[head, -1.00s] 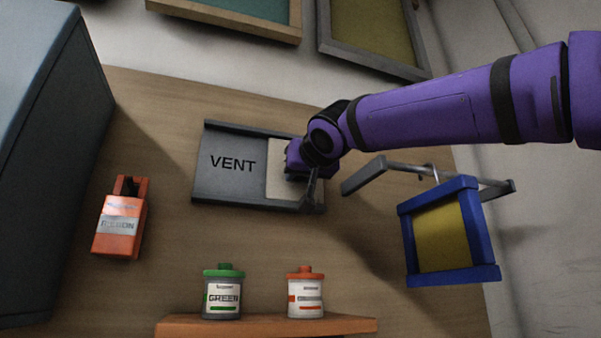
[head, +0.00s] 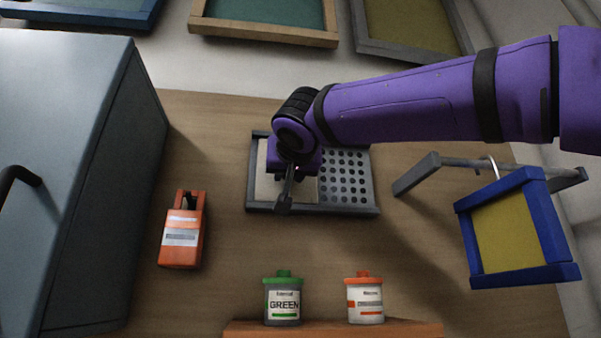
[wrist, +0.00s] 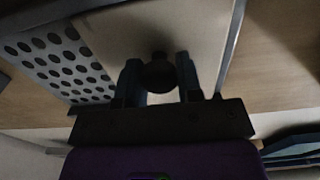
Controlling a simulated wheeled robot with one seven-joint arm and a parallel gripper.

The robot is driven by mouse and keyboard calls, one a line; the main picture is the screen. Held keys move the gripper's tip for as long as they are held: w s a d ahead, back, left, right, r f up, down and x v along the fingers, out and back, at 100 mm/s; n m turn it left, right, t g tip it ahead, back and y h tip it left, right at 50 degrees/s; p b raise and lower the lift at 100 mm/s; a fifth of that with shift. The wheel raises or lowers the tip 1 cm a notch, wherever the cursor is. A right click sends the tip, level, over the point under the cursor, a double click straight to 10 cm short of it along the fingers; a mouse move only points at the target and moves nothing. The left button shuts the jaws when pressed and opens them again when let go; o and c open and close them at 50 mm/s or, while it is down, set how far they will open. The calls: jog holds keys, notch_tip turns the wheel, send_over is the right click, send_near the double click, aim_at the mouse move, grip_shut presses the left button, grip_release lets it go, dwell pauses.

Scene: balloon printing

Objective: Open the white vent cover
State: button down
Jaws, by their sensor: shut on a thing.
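The white vent cover (head: 268,187) is a pale panel in the dark grey vent frame (head: 345,208) on the wooden wall. It sits at the left part of the frame. The perforated vent grille (head: 345,178) is exposed to its right. My gripper (head: 287,196) is in front of the cover. In the wrist view my gripper (wrist: 160,85) has its two fingers on either side of a dark round knob (wrist: 159,73) and is shut on it. The pale cover (wrist: 130,30) lies behind the knob, with the holes of the grille to the left.
An orange box (head: 182,237) hangs left of the vent. A green-lidded jar (head: 283,303) and an orange-lidded jar (head: 365,302) stand on a shelf below. A blue-framed screen (head: 508,235) hangs at the right. A grey cabinet (head: 70,170) fills the left side.

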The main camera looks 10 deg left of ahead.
jog(key=c, duration=0.8)
grip_release()
jog(key=shift+s, duration=0.15)
jog(key=v, duration=1)
jog(key=shift+s+d, duration=0.1)
jog(key=shift+s, duration=0.15)
